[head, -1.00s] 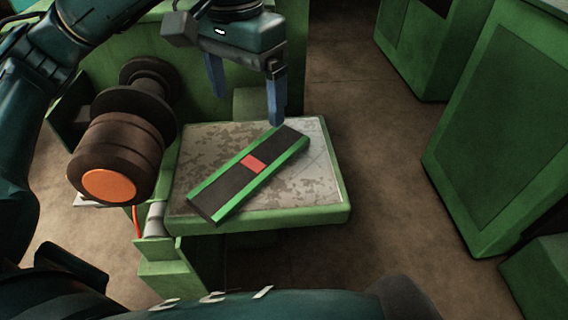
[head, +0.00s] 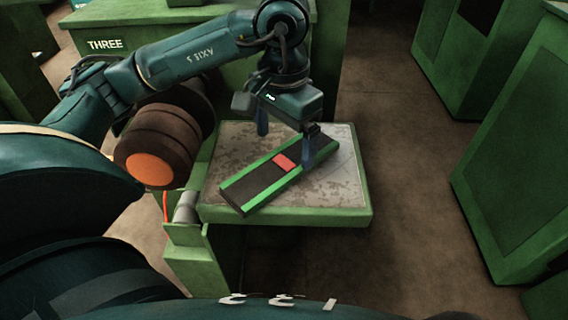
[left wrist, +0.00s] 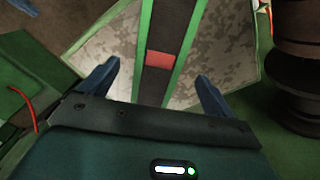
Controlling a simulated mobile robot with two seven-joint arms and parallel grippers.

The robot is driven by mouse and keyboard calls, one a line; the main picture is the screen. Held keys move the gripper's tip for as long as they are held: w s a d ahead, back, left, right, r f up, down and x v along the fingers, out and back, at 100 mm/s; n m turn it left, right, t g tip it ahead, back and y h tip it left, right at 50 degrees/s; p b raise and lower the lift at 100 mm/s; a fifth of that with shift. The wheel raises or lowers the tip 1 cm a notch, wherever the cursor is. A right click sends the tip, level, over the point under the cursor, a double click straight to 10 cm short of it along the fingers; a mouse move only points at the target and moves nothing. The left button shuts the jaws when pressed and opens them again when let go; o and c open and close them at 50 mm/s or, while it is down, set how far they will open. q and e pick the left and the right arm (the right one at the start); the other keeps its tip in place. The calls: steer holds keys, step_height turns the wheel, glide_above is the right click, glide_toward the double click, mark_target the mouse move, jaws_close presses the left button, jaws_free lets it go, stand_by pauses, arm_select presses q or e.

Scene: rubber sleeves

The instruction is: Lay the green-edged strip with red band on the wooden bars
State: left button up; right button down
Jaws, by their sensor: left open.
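The green-edged strip (head: 246,190) is dark with a red band (head: 284,163) across it. It lies diagonally on a worn grey-topped green table (head: 330,213). My left gripper (head: 286,150) is open above the strip's far part, its blue fingers pointing down. In the left wrist view the strip (left wrist: 153,88) runs between the two spread fingers of the gripper (left wrist: 158,82), with the red band (left wrist: 160,59) just beyond them. The fingers look apart from the strip's edges. No wooden bars can be made out. My right gripper is not in view.
A brown ribbed roller with an orange end (head: 150,169) stands left of the table, close under my left arm. Green cabinets (head: 510,150) stand to the right, across open brown floor (head: 400,170). A green unit marked THREE (head: 105,44) is behind.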

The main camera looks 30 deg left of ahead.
mark_target(284, 162)
arm_select(q)
steer(key=shift+f+p, duration=0.4)
steer(key=shift+f, duration=1.95)
steer(key=shift+r, duration=0.1)
steer(key=c, duration=1.2)
